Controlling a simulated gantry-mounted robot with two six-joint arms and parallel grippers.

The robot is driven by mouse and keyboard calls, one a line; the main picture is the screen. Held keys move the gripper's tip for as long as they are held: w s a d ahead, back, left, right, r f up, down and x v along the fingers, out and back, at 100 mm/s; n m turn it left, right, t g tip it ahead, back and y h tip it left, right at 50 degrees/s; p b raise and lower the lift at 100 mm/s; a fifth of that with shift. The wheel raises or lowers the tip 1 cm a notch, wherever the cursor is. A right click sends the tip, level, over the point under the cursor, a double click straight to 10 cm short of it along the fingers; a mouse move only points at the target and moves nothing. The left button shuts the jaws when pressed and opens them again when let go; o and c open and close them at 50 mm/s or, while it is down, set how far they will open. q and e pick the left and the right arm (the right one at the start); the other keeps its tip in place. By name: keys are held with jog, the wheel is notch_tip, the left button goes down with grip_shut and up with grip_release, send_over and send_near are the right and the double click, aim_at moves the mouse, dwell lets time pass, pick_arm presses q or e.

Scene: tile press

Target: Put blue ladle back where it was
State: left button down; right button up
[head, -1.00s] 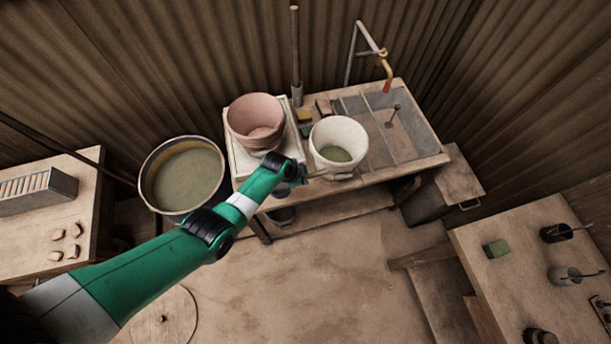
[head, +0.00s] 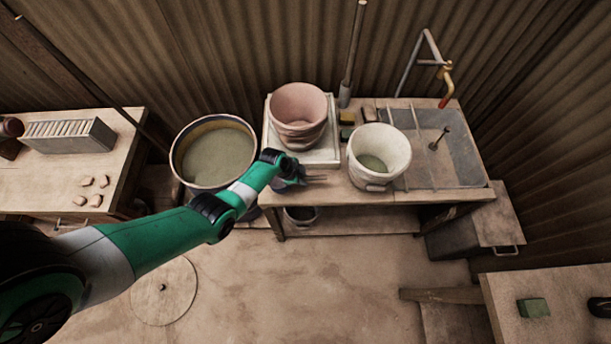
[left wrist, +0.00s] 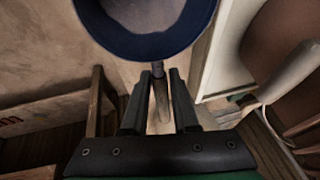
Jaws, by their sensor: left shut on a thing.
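The blue ladle shows in the left wrist view as a round blue bowl (left wrist: 150,48) close in front of my fingers, its thin handle running between them. My left gripper (left wrist: 157,76) is shut on this handle. In the head view my left gripper (head: 308,179) is in front of the bench, below the pink bucket (head: 298,115) and left of the white bucket (head: 388,150). The ladle is hard to make out there, largely hidden by my arm. My right gripper is not in view.
A large dark-rimmed tub (head: 213,155) of greyish liquid stands left of the bench. The pink bucket rests on a pale square platform (head: 322,154). A sink with a tap (head: 447,88) is at the right. The floor in front (head: 340,280) is clear.

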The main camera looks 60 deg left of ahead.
pick_arm(q)
jog(key=shift+s+a+f, duration=0.1)
jog(key=shift+a+f, duration=0.15)
jog(key=shift+f, duration=0.15)
notch_tip(320, 180, down, 3)
jog(key=b, duration=0.3)
jog(key=shift+s+f+b, duration=0.1)
jog(key=shift+f+b, duration=0.05)
jog(key=shift+b, duration=0.2)
jog(key=shift+a, duration=0.1)
jog(key=c, duration=0.7)
grip_release()
